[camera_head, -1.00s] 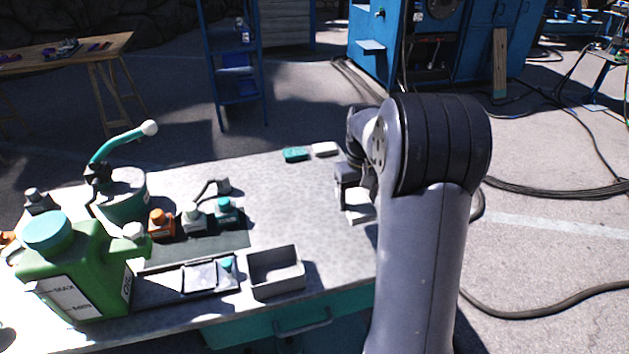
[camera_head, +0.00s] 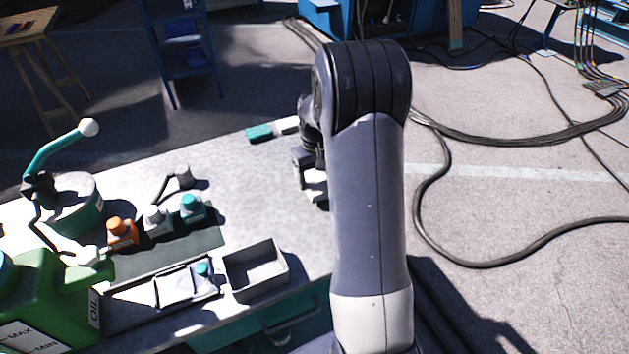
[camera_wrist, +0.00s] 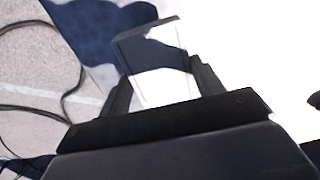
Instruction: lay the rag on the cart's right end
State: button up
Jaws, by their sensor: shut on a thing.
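The cart (camera_head: 255,205) has a pale speckled top and a teal drawer side. Its right end is partly hidden behind my arm. My gripper (camera_head: 308,168) is over that right end, mostly hidden by my arm in the head view. I cannot tell whether the rag touches the cart top.
A teal block (camera_head: 259,133) and a white block (camera_head: 287,125) lie at the cart's far edge. A grey open bin (camera_head: 255,270) stands at the near edge. Small bottles, a green oil can (camera_head: 60,300) and a pump are left. Cables (camera_head: 440,225) cross the floor at right.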

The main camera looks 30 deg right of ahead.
aim_at(316, 180)
jog(key=shift+f, duration=1.2)
jog(key=shift+f, duration=0.15)
jog(key=o, duration=1)
notch_tip(316, 180, up, 12)
jog(key=shift+r, duration=0.2)
